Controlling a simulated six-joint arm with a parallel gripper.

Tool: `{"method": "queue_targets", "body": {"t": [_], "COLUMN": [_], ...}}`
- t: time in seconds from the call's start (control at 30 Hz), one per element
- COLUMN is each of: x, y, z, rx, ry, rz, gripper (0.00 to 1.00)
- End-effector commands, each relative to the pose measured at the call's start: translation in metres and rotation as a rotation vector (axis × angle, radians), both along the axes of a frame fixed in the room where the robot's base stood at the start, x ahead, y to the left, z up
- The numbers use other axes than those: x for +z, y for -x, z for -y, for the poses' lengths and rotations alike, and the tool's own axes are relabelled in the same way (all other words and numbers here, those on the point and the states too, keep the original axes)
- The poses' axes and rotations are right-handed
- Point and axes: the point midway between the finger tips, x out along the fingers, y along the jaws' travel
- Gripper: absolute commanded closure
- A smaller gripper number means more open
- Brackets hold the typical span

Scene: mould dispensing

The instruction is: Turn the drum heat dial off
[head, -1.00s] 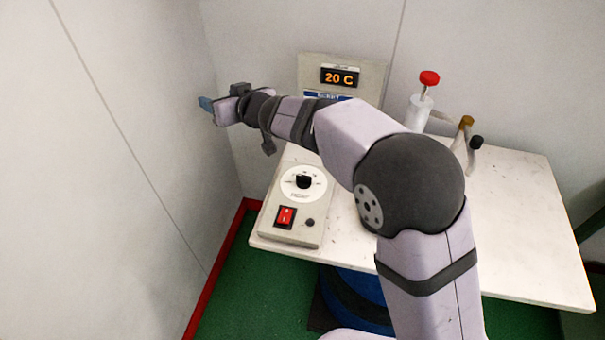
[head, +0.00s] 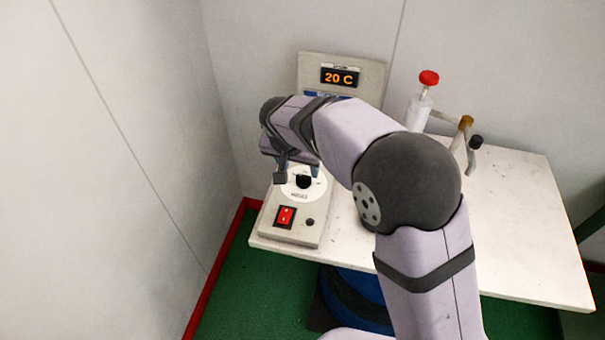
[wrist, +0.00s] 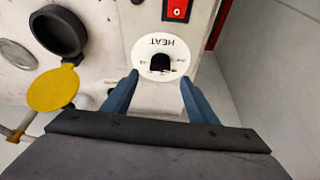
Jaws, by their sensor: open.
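The drum heat dial is a black knob (head: 303,181) on a white round scale plate (head: 296,194), on the sloped face of a beige control box (head: 325,222). In the wrist view the black knob (wrist: 160,63) sits on the white plate marked HEAT (wrist: 160,44), ahead of my fingertips. My gripper (head: 300,172) is above the dial in the head view, pointing down. In the wrist view its two blue fingers (wrist: 161,78) are open, one on each side of the knob's line, with nothing between them. I cannot tell whether they touch the plate.
A red rocker switch (head: 285,216) and a small dark button (head: 310,222) sit on the box below the dial. A display (head: 340,77) reads 20 C. A red-topped white valve (head: 421,105) and taps (head: 466,135) stand right. The white table's (head: 520,220) right side is clear.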

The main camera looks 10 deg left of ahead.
Motion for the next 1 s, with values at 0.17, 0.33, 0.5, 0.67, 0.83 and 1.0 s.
{"method": "queue_targets", "body": {"t": [0.17, 0.33, 0.5, 0.67, 0.83, 1.0], "x": [-0.017, -0.038, -0.053, -0.061, -0.063, -0.063], "y": [-0.006, -0.015, -0.022, -0.025, -0.026, -0.026], "z": [0.002, 0.002, 0.002, 0.002, 0.002, 0.002], "rx": [-0.002, 0.001, -0.001, 0.001, 0.001, 0.001], "ry": [0.003, 0.003, 0.002, 0.0, -0.001, -0.001], "rz": [-0.004, -0.004, -0.002, -0.001, 0.0, 0.0], "gripper": [0.47, 0.47, 0.47, 0.47, 0.47, 0.56]}}
